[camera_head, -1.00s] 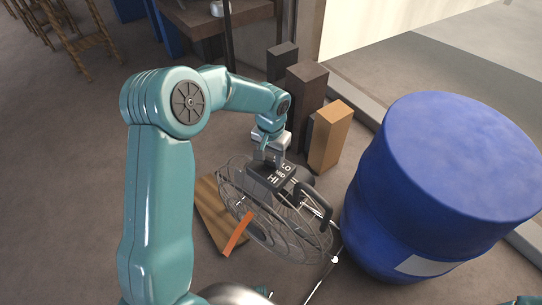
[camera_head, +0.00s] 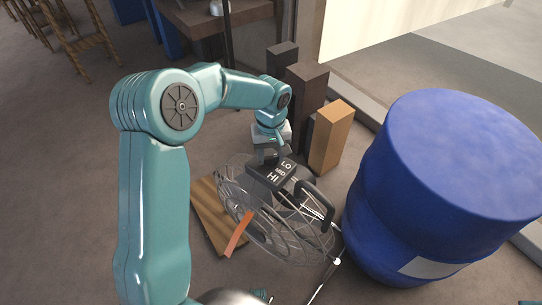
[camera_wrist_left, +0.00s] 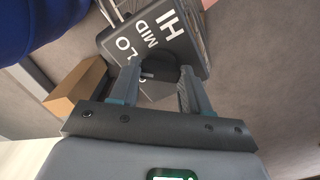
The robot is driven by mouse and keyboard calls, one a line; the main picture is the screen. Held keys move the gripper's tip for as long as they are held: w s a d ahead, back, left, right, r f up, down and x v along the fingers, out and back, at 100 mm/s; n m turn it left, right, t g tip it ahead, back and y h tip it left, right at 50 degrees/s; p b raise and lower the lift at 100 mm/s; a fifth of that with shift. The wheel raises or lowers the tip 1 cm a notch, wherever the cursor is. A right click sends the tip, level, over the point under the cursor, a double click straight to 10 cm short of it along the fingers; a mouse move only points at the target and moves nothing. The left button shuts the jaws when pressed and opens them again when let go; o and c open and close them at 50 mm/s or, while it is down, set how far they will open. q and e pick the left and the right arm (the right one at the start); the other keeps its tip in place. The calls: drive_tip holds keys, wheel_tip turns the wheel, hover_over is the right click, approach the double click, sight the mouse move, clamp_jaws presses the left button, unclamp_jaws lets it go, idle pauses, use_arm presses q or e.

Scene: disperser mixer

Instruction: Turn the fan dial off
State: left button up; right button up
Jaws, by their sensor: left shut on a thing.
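The fan (camera_head: 285,215) has a round wire cage and stands on the floor left of a blue barrel. Its dark control box (camera_head: 276,174) bears the white letters HI, MID and LO, and shows in the left wrist view (camera_wrist_left: 160,32). The dark round dial (camera_wrist_left: 160,67) sits at the box's edge in the left wrist view. My left gripper (camera_head: 266,152) is at the back of the box in the head view. In the left wrist view its two fingers (camera_wrist_left: 160,85) lie on either side of the dial, shut on it. The dial's pointer mark is too small to read.
The large blue barrel (camera_head: 445,185) stands close right of the fan. Wooden and dark blocks (camera_head: 330,135) stand behind it. A wooden board (camera_head: 212,218) lies at the fan's left. The floor at the left is open.

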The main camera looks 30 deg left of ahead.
sight(271, 157)
use_arm(q)
drive_tip(key=n+b, duration=0.1)
drive_tip(key=n, duration=0.3)
drive_tip(key=shift+n, duration=0.3)
drive_tip(key=shift+n+b, duration=0.5)
drive_tip(key=shift+n, duration=1.2)
drive_tip(key=shift+a+n, duration=0.1)
drive_tip(key=shift+n, duration=0.2)
drive_tip(key=o, duration=1.1)
drive_tip(key=shift+c, duration=0.2)
wheel_tip(271, 157, up, 16)
drive_tip(key=p, duration=0.3)
drive_tip(key=shift+r, duration=0.2)
